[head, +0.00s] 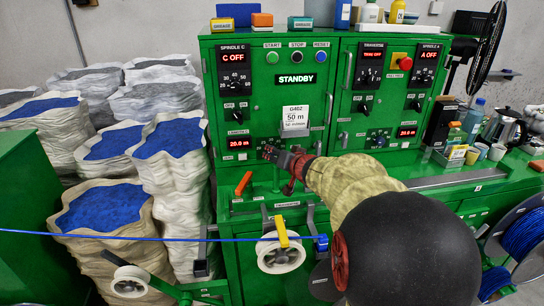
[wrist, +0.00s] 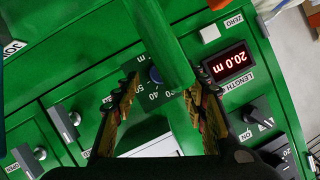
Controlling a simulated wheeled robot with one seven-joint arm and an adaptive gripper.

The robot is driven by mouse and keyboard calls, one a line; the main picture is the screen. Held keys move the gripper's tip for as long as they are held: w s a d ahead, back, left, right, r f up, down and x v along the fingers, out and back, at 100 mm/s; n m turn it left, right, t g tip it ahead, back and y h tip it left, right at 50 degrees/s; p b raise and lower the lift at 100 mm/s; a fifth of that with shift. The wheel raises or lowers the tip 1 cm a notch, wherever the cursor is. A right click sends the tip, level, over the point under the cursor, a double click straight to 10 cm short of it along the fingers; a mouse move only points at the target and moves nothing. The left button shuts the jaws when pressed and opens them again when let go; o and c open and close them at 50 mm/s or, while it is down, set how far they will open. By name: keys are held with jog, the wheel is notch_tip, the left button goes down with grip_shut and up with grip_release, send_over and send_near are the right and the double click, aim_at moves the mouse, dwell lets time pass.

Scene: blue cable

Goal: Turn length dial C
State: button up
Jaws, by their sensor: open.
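Length dial C (wrist: 154,75) shows in the wrist view as a small blue knob, partly covered by a green bar, with scale numbers around it. The red length C display (head: 238,157) reads 20.0 m; it also shows in the wrist view (wrist: 230,63). My gripper (head: 272,155) is at the panel just right of this display and hides the dial in the head view. In the wrist view my gripper (wrist: 160,88) is open, with one finger on each side of the dial. I cannot tell whether the fingers touch it.
The green bar (wrist: 165,42) crosses close to the dial between my fingers. A white 50 m card (head: 295,117) hangs above my gripper. An orange handle (head: 243,183) is below the display. A blue cable (head: 130,237) runs across the front past a white pulley (head: 280,258).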

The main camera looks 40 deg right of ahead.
jog(key=x, duration=0.3)
jog(key=shift+c, duration=0.3)
grip_shut()
dwell(0.4)
jog(key=shift+f+b, duration=0.1)
jog(key=shift+b, duration=0.5)
jog(key=shift+m+t+y+b, duration=0.55)
jog(key=shift+m+b, duration=0.55)
jog(key=shift+b, duration=0.75)
